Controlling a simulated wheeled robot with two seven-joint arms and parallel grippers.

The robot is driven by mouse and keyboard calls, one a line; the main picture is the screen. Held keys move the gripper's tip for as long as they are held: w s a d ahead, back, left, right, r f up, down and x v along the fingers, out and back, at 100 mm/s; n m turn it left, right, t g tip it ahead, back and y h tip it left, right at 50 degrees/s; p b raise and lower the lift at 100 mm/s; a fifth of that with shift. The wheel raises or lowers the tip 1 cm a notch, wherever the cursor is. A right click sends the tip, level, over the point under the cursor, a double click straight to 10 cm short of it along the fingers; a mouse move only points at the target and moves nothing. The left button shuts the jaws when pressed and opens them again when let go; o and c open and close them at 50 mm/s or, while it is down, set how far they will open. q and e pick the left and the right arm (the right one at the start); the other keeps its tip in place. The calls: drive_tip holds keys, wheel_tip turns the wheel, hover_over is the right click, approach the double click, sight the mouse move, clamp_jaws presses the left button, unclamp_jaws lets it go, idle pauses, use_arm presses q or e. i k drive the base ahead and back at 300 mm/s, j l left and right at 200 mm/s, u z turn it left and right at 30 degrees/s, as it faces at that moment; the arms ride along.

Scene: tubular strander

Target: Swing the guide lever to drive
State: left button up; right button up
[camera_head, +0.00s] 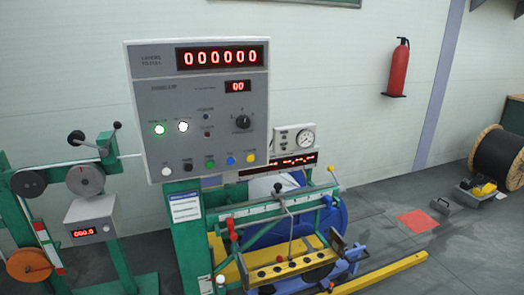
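A thin grey lever with a dark knob (278,187) stands on the green machine frame, below and right of the control panel. Its rod runs down toward a beige bar (290,268) with dark holes. A red handle (232,231) sits left of it on the frame. At the left, a green stand carries a crank arm with black knobs (76,137). No labels are legible enough to tell which of these is the guide lever. Neither of my grippers shows in the head view.
A grey control panel (200,120) shows red zeros and lit buttons. A gauge box (294,139) stands behind it. A yellow rail (385,272) runs along the floor at lower right. An orange-red mat (418,221) and a cable reel (497,157) lie farther right.

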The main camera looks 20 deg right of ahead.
sight(342, 189)
drive_tip(key=i+l+z, duration=0.3)
drive_tip(key=l+z, duration=0.15)
drive_tip(key=l, duration=0.15)
drive_tip(key=i+l+z, duration=0.45)
drive_tip(key=i+l+u, duration=0.1)
drive_tip(key=l, duration=0.25)
drive_tip(key=i+l, duration=0.25)
drive_tip(key=i+l+u, duration=0.15)
drive_tip(key=l, duration=0.25)
drive_tip(key=i+l, duration=0.2)
drive_tip(key=l, duration=0.2)
drive_tip(key=i+l+u, duration=0.15)
drive_tip(key=l, duration=0.2)
drive_tip(key=i+l, duration=0.15)
drive_tip(key=l, duration=0.25)
drive_tip(key=i+l+u, duration=0.15)
drive_tip(key=l, duration=0.2)
